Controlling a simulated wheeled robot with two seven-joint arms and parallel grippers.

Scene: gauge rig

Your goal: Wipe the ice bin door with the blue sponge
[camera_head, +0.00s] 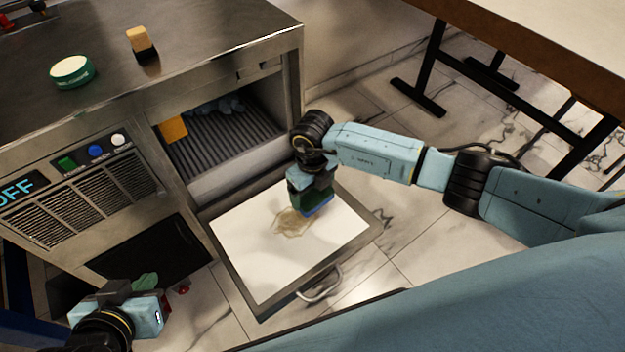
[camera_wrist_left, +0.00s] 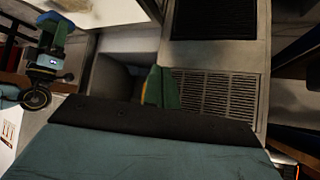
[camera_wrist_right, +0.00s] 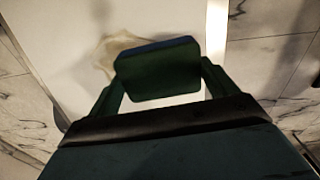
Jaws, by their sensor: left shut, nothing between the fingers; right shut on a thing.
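The ice bin door (camera_head: 250,262) hangs open, its white inner face up, with a brown stain (camera_head: 287,224) near its middle. My right gripper (camera_head: 313,196) is over the door, shut on the blue sponge (camera_head: 321,207), at the stain's right edge. In the right wrist view the sponge (camera_wrist_right: 158,72) sits between the green fingers, mostly dark, with a blue edge toward the stain (camera_wrist_right: 112,50). I cannot tell whether it touches the door. My left gripper (camera_head: 146,282) is shut and empty, low in front of the machine; its fingers (camera_wrist_left: 160,88) show in the left wrist view.
The ice bin (camera_head: 225,150) is open behind the door, with a yellow-orange thing (camera_head: 173,129) inside. A green-and-white round tin (camera_head: 72,72) and a tan block (camera_head: 141,43) stand on the machine top. A door handle (camera_head: 321,286) juts out in front. A table (camera_head: 540,40) stands right.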

